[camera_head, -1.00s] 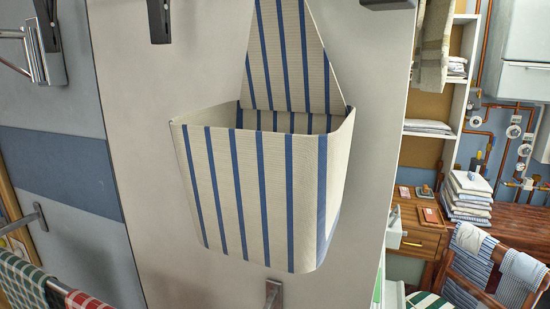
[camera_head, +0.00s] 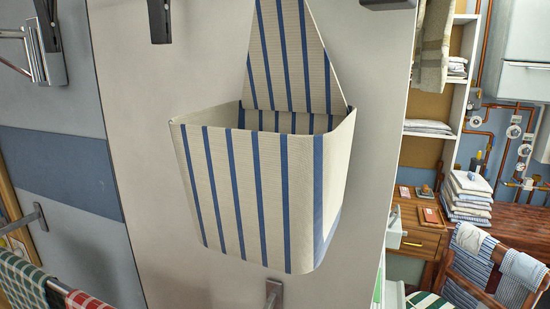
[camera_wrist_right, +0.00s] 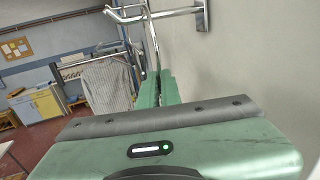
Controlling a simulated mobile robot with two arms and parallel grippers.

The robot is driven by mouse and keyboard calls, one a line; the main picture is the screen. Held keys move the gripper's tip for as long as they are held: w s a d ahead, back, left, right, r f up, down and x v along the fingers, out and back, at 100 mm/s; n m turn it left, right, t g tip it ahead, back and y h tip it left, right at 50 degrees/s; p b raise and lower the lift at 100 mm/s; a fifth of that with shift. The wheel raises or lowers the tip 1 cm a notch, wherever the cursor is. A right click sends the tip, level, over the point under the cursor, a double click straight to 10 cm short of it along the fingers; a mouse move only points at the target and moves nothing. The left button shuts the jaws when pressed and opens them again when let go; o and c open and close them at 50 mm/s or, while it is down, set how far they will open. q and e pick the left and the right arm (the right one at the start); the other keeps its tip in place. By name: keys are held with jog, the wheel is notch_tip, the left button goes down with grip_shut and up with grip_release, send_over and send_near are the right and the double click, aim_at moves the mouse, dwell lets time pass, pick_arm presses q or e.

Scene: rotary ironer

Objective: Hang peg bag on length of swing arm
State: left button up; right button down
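The peg bag (camera_head: 262,190) is cream with blue stripes and has an open top and a tall pointed back. It is upright in front of the pale wall in the head view, and its upper tip is cut off by the frame. In the right wrist view my right gripper (camera_wrist_right: 158,86) has its green fingers close together on a thin metal wire (camera_wrist_right: 153,45), which looks like the bag's hook. The bag's cloth is hidden there. A metal swing arm (camera_wrist_right: 175,12) on a wall bracket is just beyond the fingers. My left gripper is not in view.
Metal wall brackets (camera_head: 158,20) stick out around the bag, with another bracket (camera_head: 274,293) below it. Checked cloths (camera_head: 22,280) hang on a rail at lower left. Shelves and a wooden chair (camera_head: 495,275) are at right. A striped cloth (camera_wrist_right: 107,85) hangs in the wrist view.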

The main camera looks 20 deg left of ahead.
jog(key=shift+r, duration=0.15)
jog(key=shift+d+r+p, duration=0.4)
jog(key=shift+r+p, duration=0.1)
jog(key=shift+r, duration=0.35)
jog(key=shift+s, duration=0.1)
jog(key=shift+d+r, duration=0.1)
jog(key=shift+d+r, duration=0.45)
jog(key=shift+d, duration=0.1)
